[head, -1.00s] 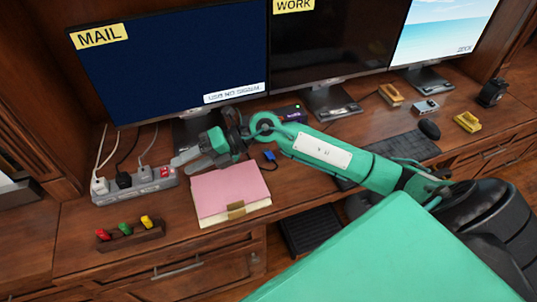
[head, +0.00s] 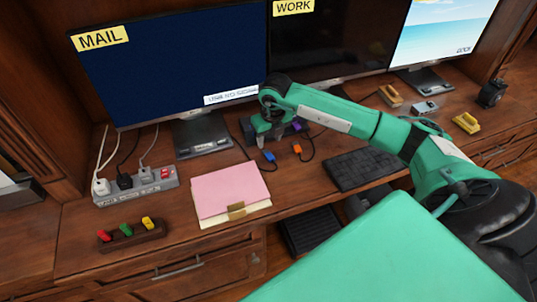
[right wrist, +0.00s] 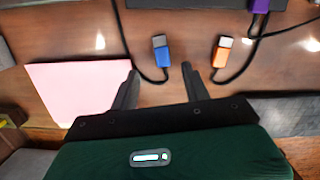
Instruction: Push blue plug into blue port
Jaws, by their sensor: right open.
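The blue plug (head: 269,156) lies on the desk at the end of a black cable, right of the pink folder. In the right wrist view the blue plug (right wrist: 162,54) lies just ahead of my right gripper (right wrist: 159,72), its metal end pointing up the picture. My right gripper (head: 268,138) is open and empty, pointing down, with its fingertips to either side of the plug's line. I cannot make out a blue port. My left gripper is not in view.
An orange plug (right wrist: 221,52) lies close right of the blue one, and a purple plug (right wrist: 260,5) is farther back. A dark box (right wrist: 180,4) stands behind. The pink folder (head: 230,192), keyboard (head: 365,168), power strip (head: 136,187) and monitor stands surround the area.

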